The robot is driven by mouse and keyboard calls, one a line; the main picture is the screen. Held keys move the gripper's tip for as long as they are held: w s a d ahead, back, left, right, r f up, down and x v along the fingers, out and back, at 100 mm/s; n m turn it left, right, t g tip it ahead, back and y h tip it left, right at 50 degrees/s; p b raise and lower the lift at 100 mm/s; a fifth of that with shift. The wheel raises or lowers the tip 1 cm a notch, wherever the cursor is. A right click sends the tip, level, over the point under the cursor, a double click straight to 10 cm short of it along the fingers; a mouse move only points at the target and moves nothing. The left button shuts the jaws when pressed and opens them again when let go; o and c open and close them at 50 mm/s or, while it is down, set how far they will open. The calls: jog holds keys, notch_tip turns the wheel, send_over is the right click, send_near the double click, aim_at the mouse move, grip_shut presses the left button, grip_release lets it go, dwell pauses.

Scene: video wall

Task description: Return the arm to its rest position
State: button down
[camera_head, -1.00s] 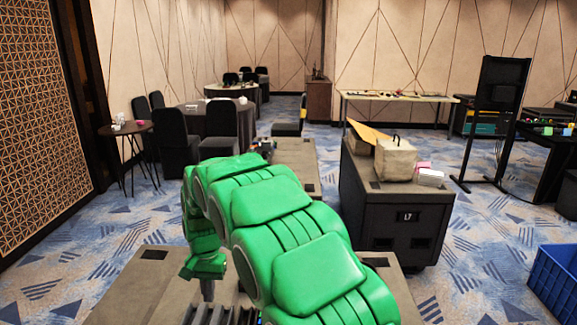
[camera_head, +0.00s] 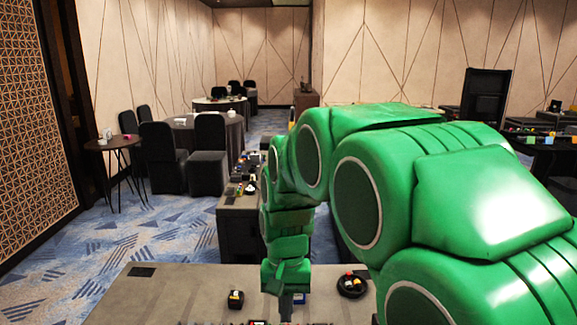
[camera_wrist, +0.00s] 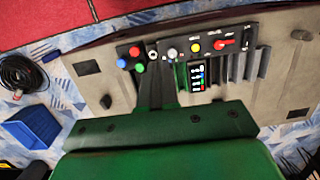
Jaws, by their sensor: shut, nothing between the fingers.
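My green arm (camera_head: 450,200) fills the right half of the head view. It is bent, with its forearm reaching left and its wrist hanging down near the picture's middle. My gripper (camera_head: 286,308) points down over the grey-brown top close in front of me; its tips are partly cut off by the lower edge. In the wrist view the narrow dark fingers of my gripper (camera_wrist: 156,76) are together with nothing held. They lie in front of a panel (camera_wrist: 228,70) with coloured buttons and slots.
A grey-brown worktop (camera_head: 180,290) spans the near side, with a small dark box (camera_head: 235,300) and a round black dish (camera_head: 352,285) on it. Behind is a bench (camera_head: 238,205) with small items. Dark chairs (camera_head: 208,150) and tables stand farther left. Patterned carpet is open at left.

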jog(key=s+d, duration=0.7)
jog(key=s, duration=0.5)
jog(key=s+d+r, duration=0.1)
jog(key=s+d, duration=0.7)
jog(key=s, duration=0.4)
jog(key=shift+s+d+r, duration=0.2)
jog(key=shift+s+d, duration=0.05)
jog(key=shift+s, duration=0.15)
